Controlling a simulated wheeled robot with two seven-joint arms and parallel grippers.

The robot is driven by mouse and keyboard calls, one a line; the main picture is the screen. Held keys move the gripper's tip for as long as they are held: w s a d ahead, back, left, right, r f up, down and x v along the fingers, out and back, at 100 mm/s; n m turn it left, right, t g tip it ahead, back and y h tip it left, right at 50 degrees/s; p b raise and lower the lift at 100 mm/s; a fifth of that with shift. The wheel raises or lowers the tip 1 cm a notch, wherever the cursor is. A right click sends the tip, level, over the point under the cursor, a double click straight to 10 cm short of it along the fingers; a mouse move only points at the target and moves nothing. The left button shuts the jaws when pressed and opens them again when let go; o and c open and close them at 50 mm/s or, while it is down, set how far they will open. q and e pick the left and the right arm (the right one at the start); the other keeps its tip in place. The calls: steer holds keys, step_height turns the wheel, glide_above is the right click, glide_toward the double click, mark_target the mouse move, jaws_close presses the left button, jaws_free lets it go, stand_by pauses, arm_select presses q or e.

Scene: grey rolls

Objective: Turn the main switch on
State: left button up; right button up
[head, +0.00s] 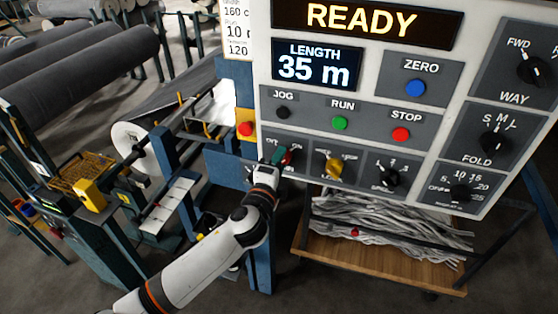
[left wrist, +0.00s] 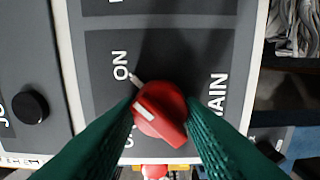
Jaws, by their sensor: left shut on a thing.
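The main switch is a red knob on the control panel. In the left wrist view the main switch (left wrist: 163,108) sits between the labels ON, above, and OFF, below, with MAIN at its right. Its ridge slants, with the upper-left end towards a tick beside ON. A short white mark shows on the ridge. My left gripper (left wrist: 162,118) is shut on the knob, one green finger on each side, the fingers partly covering OFF. In the head view the left gripper (head: 282,156) is at the panel's lower left and hides much of the knob. My right gripper is not in view.
The panel (head: 382,88) has lit displays reading READY and 35 m. A yellow knob (head: 334,167) is close right of the main switch; a green RUN button (head: 340,123) is above. A red button (head: 246,129) is at left. A wooden cart (head: 385,265) stands below.

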arm_select(q)
steer(key=shift+f, duration=0.1)
steer(key=o, duration=1)
steer(key=b+v, duration=0.4)
steer(key=v, duration=0.8)
